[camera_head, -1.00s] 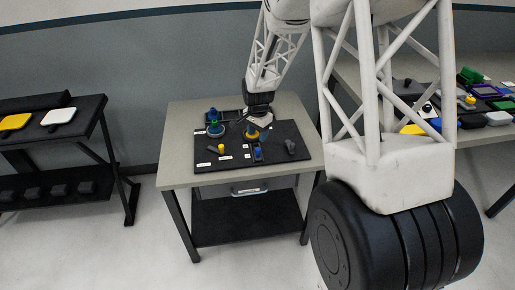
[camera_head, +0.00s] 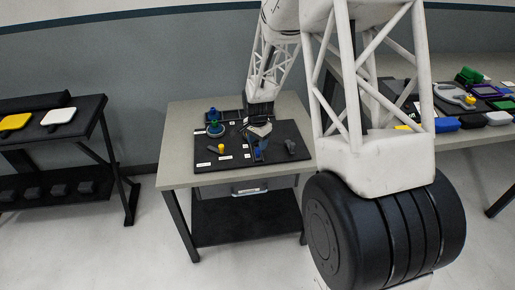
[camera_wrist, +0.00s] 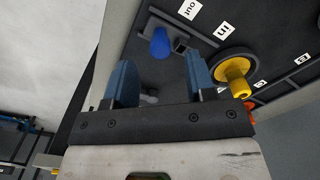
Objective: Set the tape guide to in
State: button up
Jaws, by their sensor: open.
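The tape guide shows as a blue knob (camera_wrist: 162,43) on a dark slotted base in the wrist view. In the head view the blue knob (camera_head: 258,155) stands near the front of the black board. My gripper (camera_wrist: 160,75) is open and empty, its blue fingers spread either side of the knob in the picture. I cannot tell whether they touch it. In the head view my gripper (camera_head: 259,134) is just behind and above the knob.
A yellow knob on a round disc (camera_wrist: 237,75) is close to the right finger. The black board (camera_head: 205,160) also holds a small yellow knob (camera_head: 221,148), a blue and green stack (camera_head: 214,124) and a dark lever (camera_head: 290,146). The grey table (camera_head: 180,172) has bare edges.

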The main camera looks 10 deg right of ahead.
aim_at(257, 149)
jog(key=shift+f, duration=1.8)
grip_shut()
